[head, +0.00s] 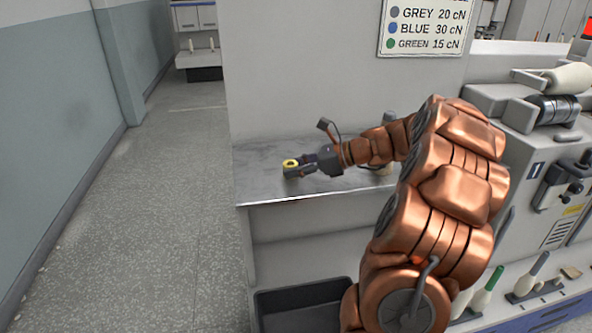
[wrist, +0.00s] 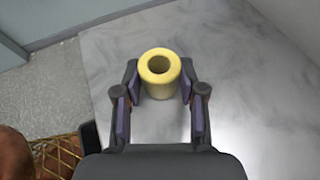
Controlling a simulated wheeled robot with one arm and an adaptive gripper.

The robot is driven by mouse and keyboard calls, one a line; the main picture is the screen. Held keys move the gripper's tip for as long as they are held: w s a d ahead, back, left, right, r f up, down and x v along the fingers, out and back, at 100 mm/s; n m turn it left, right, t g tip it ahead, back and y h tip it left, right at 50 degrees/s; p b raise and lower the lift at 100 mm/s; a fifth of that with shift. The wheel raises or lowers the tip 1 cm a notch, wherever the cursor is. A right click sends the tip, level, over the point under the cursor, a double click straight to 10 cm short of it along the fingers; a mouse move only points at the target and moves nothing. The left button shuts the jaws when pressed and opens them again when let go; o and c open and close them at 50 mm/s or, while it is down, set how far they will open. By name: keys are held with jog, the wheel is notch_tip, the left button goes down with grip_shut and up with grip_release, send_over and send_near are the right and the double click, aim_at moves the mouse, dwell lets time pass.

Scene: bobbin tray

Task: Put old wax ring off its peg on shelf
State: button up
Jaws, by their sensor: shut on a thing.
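The old wax ring (wrist: 160,90) is a short yellow cylinder with a hole through its middle. In the wrist view it sits between the two fingers of my gripper (wrist: 160,95), and the fingers are shut on its sides. In the head view the ring (head: 290,162) shows as a small yellow spot at the end of my gripper (head: 297,168), over the left part of the grey marbled shelf (head: 262,190). I cannot tell whether the ring touches the shelf top. Its peg is not clearly seen.
My arm hides the right part of the shelf. A dark bin (head: 300,300) stands below. A machine (head: 540,130) with cones and pegs stands at the right. A sign (head: 425,28) hangs on the wall above. The shelf around the ring is clear, and its left edge drops to the floor.

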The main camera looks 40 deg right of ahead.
jog(key=shift+f, duration=0.25)
jog(key=o, duration=1)
jog(key=shift+c, duration=0.2)
jog(key=shift+s+d+r, duration=0.25)
jog(key=shift+d+r, duration=0.05)
jog(key=p+v, duration=0.1)
jog(key=v, duration=1)
jog(key=shift+s, duration=0.15)
